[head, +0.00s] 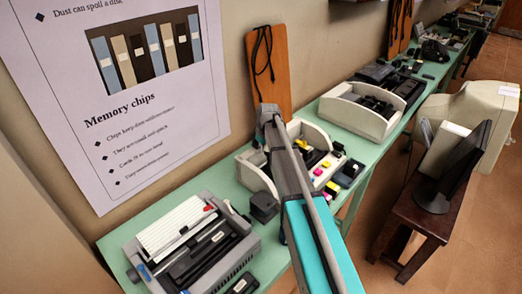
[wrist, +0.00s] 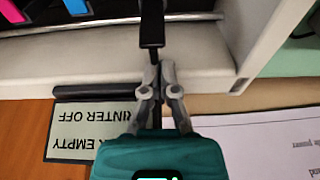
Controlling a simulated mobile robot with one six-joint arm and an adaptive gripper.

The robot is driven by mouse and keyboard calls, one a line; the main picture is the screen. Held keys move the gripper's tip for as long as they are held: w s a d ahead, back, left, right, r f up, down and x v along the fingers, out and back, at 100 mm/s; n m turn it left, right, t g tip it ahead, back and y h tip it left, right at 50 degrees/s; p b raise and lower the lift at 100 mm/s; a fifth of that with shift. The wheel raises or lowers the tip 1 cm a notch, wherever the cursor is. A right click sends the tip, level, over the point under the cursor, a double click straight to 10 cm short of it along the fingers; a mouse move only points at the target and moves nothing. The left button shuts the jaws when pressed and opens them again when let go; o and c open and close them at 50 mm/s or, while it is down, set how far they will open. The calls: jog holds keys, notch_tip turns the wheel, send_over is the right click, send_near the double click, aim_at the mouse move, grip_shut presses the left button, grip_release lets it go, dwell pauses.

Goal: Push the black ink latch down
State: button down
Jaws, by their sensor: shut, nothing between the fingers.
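The black ink latch (wrist: 152,28) shows in the wrist view as a narrow black bar at the top centre, in front of the pale printer ledge. My gripper (wrist: 159,68) is shut and empty, its fingertips close to the lower end of the latch. I cannot tell whether they touch it. In the head view, the printer (head: 248,172) stands open on the green table, with yellow and pink latches inside. My arm crosses in front of it, and I cannot make out the black latch there.
In the wrist view, pink (wrist: 26,3) and blue (wrist: 76,6) latches are at upper left. A printed label (wrist: 85,135) is below. In the head view, a grey printer (head: 190,245) stands front left, a white-cased device (head: 350,115) behind, and a wooden board (head: 268,60) against the wall.

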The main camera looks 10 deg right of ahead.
dwell(0.3)
dwell(0.4)
jog(key=shift+s+d+r+t+y, duration=0.15)
jog(key=shift+s+t+y, duration=0.2)
jog(key=shift+t, duration=0.25)
dwell(0.4)
